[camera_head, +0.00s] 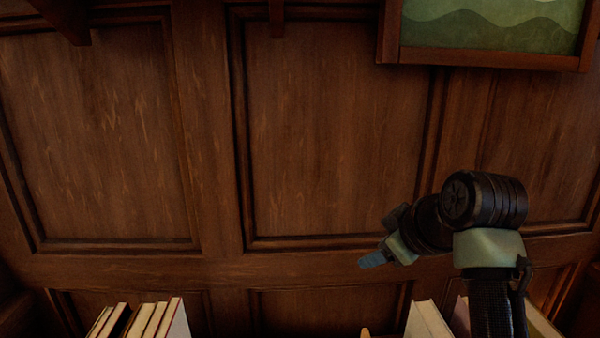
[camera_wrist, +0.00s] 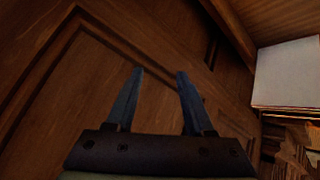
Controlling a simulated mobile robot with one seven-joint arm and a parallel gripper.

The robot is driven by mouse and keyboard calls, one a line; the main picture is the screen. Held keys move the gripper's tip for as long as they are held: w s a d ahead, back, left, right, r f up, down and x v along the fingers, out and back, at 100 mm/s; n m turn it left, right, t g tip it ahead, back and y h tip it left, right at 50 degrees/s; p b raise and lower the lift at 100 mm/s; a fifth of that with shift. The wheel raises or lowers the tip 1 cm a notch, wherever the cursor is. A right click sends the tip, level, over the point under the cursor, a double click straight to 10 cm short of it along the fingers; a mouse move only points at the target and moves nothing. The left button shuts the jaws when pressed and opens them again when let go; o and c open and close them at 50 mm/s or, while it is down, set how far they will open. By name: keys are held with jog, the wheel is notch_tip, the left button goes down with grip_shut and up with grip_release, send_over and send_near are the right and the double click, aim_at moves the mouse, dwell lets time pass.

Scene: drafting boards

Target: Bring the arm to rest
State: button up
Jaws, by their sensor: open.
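My arm rises at the lower right of the head view, bent at a black joint, with my gripper (camera_head: 374,260) pointing left and slightly down in front of the wood panelling. In the wrist view, the two bluish fingers of my gripper (camera_wrist: 158,75) stand apart with nothing between them. Only dark wood panelling shows beyond the fingertips. In the head view the fingers appear small and overlap, so the gap between them is hidden there.
Dark wood panelling (camera_head: 310,130) fills the background. A framed green picture (camera_head: 490,22) hangs at the upper right. Books stand at the lower left (camera_head: 150,320) and lower right (camera_head: 425,320). In the wrist view, a pale stack (camera_wrist: 288,75) lies on wood at the right.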

jog(key=a+r+m+t, duration=0.1)
jog(key=a+r+t, duration=0.35)
jog(key=r, duration=0.25)
jog(key=a+r+m+t, duration=0.2)
jog(key=a+r+t, duration=0.2)
jog(key=a+r, duration=0.3)
jog(key=s+a+r+m+t+h, duration=0.2)
jog(key=s+r+m+t, duration=0.3)
jog(key=s+r+t, duration=0.5)
jog(key=s+r, duration=0.7)
jog(key=s, duration=0.3)
jog(key=shift+s+a+r, duration=0.3)
jog(key=shift+a+r, duration=0.05)
jog(key=shift+f, duration=0.1)
